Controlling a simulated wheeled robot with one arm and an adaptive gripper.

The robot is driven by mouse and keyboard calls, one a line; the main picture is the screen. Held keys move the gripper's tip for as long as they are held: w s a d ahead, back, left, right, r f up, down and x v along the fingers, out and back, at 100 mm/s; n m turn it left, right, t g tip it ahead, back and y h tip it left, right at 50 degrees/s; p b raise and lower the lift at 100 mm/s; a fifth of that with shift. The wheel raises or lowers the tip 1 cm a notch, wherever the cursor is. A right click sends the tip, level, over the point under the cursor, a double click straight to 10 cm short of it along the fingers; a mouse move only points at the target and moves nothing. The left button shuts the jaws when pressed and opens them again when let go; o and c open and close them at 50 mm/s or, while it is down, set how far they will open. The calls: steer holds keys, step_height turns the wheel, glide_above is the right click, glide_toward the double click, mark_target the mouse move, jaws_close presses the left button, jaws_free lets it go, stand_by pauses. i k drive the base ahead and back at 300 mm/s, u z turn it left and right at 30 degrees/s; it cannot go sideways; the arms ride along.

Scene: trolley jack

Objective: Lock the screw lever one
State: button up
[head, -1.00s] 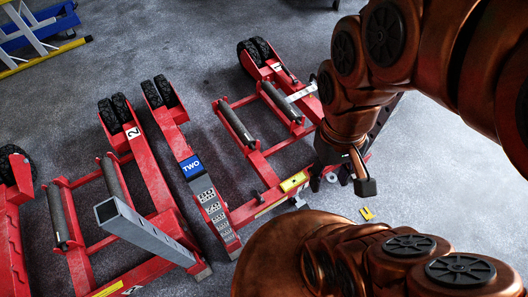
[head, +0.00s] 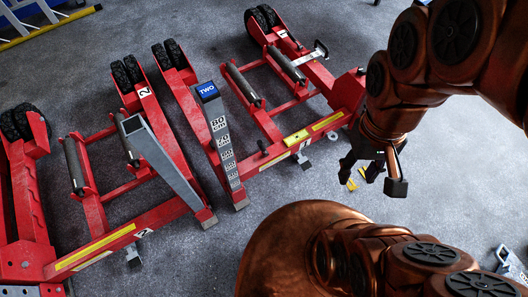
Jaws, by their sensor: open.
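The red trolley jack on the right (head: 285,120) stands on the grey floor, with two black wheels at its far end and a small "1" mark. I cannot tell for certain which part is screw lever one. My gripper (head: 361,172) is open and empty, right of the jack's front beam and apart from it. Its dark fingers point down over the floor.
A second red jack (head: 120,215) marked "2" stands left, with a grey lever arm (head: 160,160). A post labelled TWO (head: 221,135) stands between the jacks. Open floor lies at the top centre.

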mark_target(260, 144)
steer(key=u, duration=0.5)
steer(key=i, duration=0.45)
steer(key=z, duration=0.6)
steer(key=k, duration=0.1)
steer(key=u, duration=1.25)
